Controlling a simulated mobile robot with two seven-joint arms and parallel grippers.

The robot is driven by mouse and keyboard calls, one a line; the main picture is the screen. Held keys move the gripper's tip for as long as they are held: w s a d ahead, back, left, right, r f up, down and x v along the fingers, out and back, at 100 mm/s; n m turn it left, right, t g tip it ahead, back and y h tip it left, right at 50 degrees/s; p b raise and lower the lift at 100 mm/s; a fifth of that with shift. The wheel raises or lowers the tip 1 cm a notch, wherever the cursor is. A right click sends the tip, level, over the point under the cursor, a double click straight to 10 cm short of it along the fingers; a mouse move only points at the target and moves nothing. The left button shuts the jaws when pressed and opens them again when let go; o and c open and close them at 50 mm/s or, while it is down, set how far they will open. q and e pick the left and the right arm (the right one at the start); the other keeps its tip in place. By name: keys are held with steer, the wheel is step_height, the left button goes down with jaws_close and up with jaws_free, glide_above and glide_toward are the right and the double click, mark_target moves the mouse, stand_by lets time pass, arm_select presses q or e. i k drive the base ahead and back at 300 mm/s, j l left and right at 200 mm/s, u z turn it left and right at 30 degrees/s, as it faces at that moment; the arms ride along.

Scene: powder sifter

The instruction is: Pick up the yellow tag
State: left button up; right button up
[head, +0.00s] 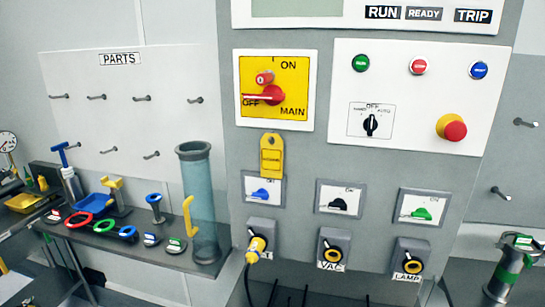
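The yellow tag (271,157) hangs upright on the grey cabinet front. Its top end is just below the yellow MAIN switch plate (288,108), and its lower end is just above the blue-handled switch (263,190). The red MAIN handle (268,95) lies level and points left toward OFF. A small red piece (264,78) sits above the handle. Neither of my grippers shows in the head view, and nothing touches the tag.
Red stop knob (455,130) and selector (371,123) sit right of the tag. A yellow plug (257,247) with a cable is below it. A clear blue tube (203,215) and several small parts stand on the left shelf (165,257). Pegs stick out from the PARTS board (95,85).

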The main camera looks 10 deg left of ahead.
mark_target(271, 154)
steer(key=i+l, duration=0.35)
steer(key=i+l+u, duration=0.1)
steer(key=i+l, duration=0.25)
steer(key=l, duration=0.2)
